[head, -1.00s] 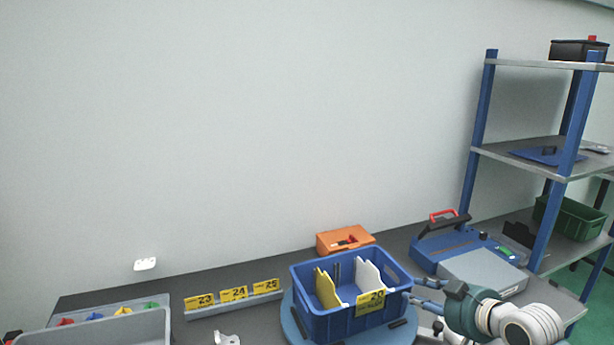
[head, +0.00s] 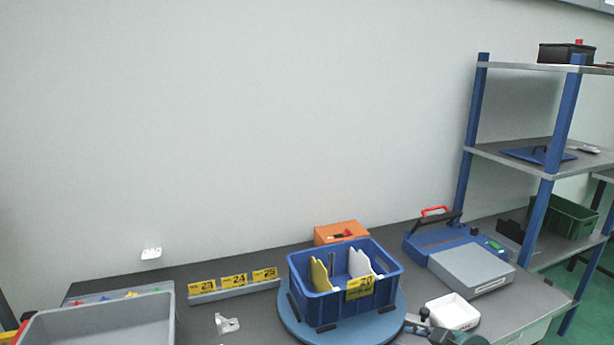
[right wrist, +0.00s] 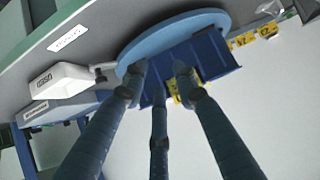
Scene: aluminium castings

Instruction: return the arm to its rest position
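My right gripper (right wrist: 157,82) shows in the right wrist view with its three dark blue fingers spread apart and nothing seen between them. Beyond the fingertips in that view are the round blue turntable (right wrist: 190,30) and the blue bin (right wrist: 211,56), partly hidden by the fingers. In the head view, only a small dark and teal part of my right arm shows at the bottom edge, right of the turntable (head: 392,322). The blue bin (head: 325,308) stands on the turntable with yellow and white dividers and a yellow label reading 20. My left gripper is not in view.
A white box (head: 452,312) stands close to my right arm. Behind it are a blue and grey case (head: 470,268) and a blue-post shelf (head: 545,210). An orange box (head: 340,232), yellow number labels (head: 233,281), a metal casting (head: 227,324) and a grey tray (head: 100,322) are on the table.

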